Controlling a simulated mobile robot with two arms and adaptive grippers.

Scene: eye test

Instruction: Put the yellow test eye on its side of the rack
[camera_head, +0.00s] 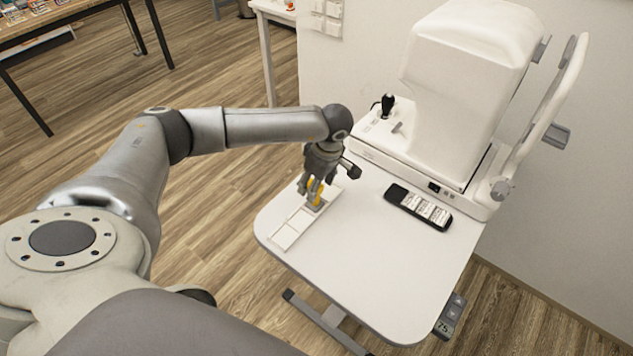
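The yellow test eye (316,192) shows as a small yellow piece between the fingers of my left gripper (317,194). The gripper points down and its fingers are close around the yellow piece, partly hiding it. The rack (287,236) is a narrow white tray on the left side of the white table, with square compartments along it. The gripper and the yellow test eye are at the rack's far end. I cannot tell whether the eye touches the rack there. My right gripper is not in view.
A large white eye-testing machine (465,70) with a black joystick (387,104) stands at the back of the white table (370,270). A black case with white labels (419,207) lies before it. The table's front half is clear. A wooden table (60,20) stands far left.

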